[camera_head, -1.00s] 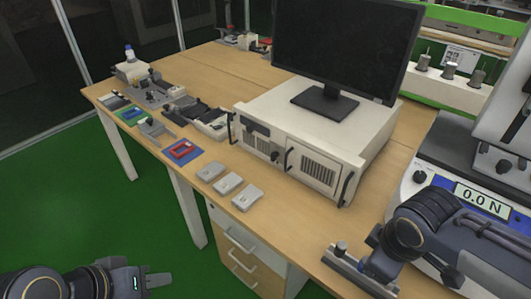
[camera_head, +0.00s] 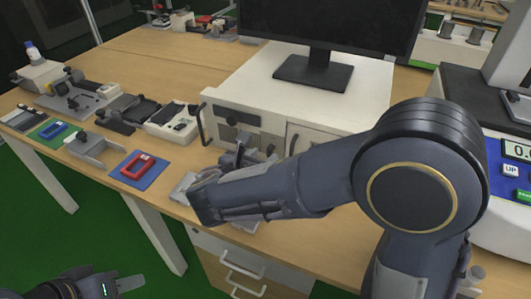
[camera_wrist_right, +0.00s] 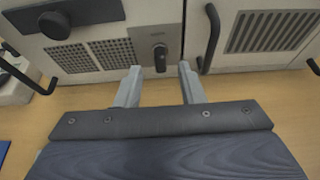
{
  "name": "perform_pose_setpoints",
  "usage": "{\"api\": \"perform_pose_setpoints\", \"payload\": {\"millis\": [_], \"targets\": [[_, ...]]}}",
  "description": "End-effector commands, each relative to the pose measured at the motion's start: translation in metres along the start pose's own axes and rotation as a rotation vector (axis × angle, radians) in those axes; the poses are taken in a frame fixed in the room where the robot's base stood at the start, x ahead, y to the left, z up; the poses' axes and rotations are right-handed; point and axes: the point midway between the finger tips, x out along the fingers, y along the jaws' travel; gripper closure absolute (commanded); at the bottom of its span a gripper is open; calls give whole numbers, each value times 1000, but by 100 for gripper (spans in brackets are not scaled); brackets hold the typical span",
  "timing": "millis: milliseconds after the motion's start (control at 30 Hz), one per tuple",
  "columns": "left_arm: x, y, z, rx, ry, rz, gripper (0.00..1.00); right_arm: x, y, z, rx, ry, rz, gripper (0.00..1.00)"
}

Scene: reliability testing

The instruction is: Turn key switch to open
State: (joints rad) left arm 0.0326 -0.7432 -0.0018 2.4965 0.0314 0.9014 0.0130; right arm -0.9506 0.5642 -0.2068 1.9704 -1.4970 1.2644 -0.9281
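The key switch (camera_wrist_right: 160,57) is a dark upright piece on a light metal plate on the front of the white computer case (camera_head: 250,85). In the right wrist view it lies straight ahead, between the lines of the two fingers. My right gripper (camera_wrist_right: 160,85) is open and empty, its fingertips apart and a little short of the switch. In the head view my right arm reaches across to the case front and covers part of it. My left gripper (camera_head: 122,287) is at the bottom left edge, away from the table; its finger opening is unclear.
A black round knob (camera_wrist_right: 54,25) is left of the switch. Black handles, one at right (camera_wrist_right: 211,40), stick out from the case front. A monitor (camera_head: 330,25) stands on the case. A red frame on a blue mat (camera_head: 153,180) lies at left. A force gauge machine (camera_head: 500,170) is at right.

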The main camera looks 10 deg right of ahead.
Motion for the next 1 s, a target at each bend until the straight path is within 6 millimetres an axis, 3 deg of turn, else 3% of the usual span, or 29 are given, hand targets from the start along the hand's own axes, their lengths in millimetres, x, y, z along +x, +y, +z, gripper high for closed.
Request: {"api": "perform_pose_setpoints", "payload": {"millis": [233,600,867,1000], "targets": [[6,-3,3,0,0,0,64,34,-1,-1,2,1,-2,65],[6,-3,3,0,0,0,64,40,0,0,2,2,0,65],[6,-3,3,0,0,0,64,40,0,0,2,2,0,99],[6,-3,3,0,0,0,64,40,0,0,3,2,0,100]]}}
